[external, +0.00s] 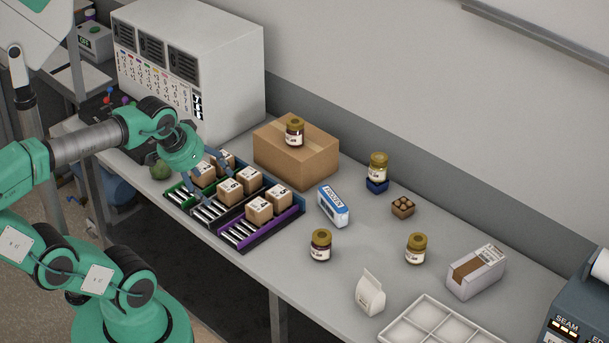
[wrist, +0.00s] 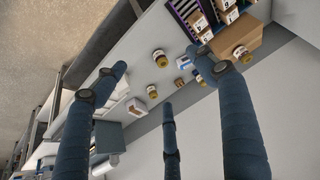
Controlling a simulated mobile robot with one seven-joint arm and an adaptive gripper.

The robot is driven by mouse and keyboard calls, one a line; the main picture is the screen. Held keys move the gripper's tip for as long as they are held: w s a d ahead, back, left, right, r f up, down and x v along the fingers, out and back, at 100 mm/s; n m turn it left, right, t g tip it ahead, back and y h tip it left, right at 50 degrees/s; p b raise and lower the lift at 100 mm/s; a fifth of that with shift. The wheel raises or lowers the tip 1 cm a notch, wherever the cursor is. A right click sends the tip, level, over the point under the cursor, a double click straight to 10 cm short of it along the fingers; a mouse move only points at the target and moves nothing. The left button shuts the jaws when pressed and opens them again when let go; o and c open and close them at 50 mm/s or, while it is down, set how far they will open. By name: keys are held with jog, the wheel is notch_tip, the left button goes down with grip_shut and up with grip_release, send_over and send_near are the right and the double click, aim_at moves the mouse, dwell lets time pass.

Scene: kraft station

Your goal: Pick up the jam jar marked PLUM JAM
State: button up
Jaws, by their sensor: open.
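Several jam jars with gold lids and pale labels are in the external view; their labels are too small to read, so I cannot tell which is PLUM JAM. One jar (external: 294,132) stands on a cardboard box (external: 280,160). Another jar (external: 377,167) stands on a small blue block (external: 376,186). A third jar (external: 320,246) and a fourth jar (external: 416,249) stand upright on the table. My gripper (external: 208,174) is open and empty above the left end of the parcel racks, apart from all jars. In the wrist view its spread fingers (wrist: 157,76) frame the table and jars.
Racks (external: 262,235) with small parcels lie below my gripper. A FROZEN carton (external: 333,206), a small brown box (external: 402,207), a white bag (external: 370,293), a carton (external: 476,271) and a white divided tray (external: 395,325) surround the jars. A large white cabinet (external: 225,75) stands behind.

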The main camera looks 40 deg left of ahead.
jog(key=shift+w, duration=0.15)
jog(key=n+g+p, duration=0.2)
jog(key=g, duration=0.4)
send_over(322, 234)
notch_tip(322, 234, down, 24)
jog(key=shift+f, duration=0.5)
jog(key=shift+f+b, duration=0.6)
jog(key=shift+f, duration=3.7)
